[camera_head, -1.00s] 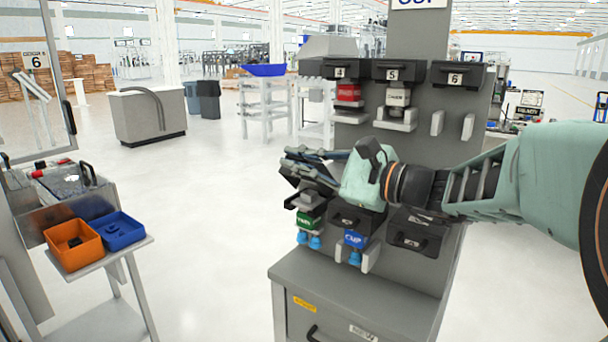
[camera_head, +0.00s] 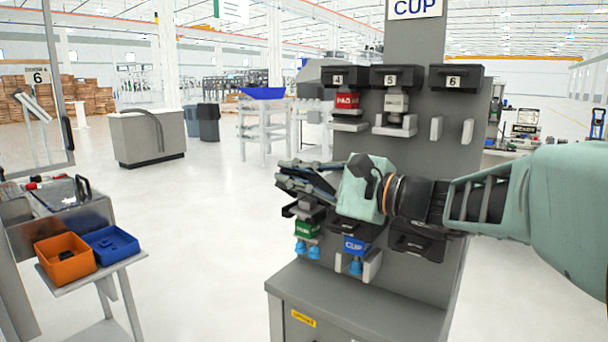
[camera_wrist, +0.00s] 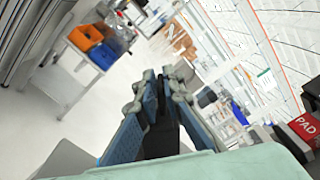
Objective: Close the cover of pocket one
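My gripper (camera_head: 284,176) is raised in front of the left end of the panel's lower row, pointing left in the head view. Its two blue-padded fingers (camera_wrist: 162,75) show in the wrist view with nothing visible held; I cannot tell whether they are shut. Below the fingers is the leftmost lower pocket, with a dark cover part (camera_head: 300,210) and a green block (camera_head: 307,230) with blue cups beneath. The gripper partly hides this pocket. Its number and the cover's exact angle are not readable. Whether the fingers touch the cover is unclear.
Beside it are a blue-labelled block (camera_head: 354,246) and a dark pocket (camera_head: 417,247) at right. Pockets 4 (camera_head: 345,75), 5 (camera_head: 397,76) and 6 (camera_head: 456,77) are above. Orange (camera_head: 65,260) and blue (camera_head: 110,245) bins stand on a side table at left. The floor between is clear.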

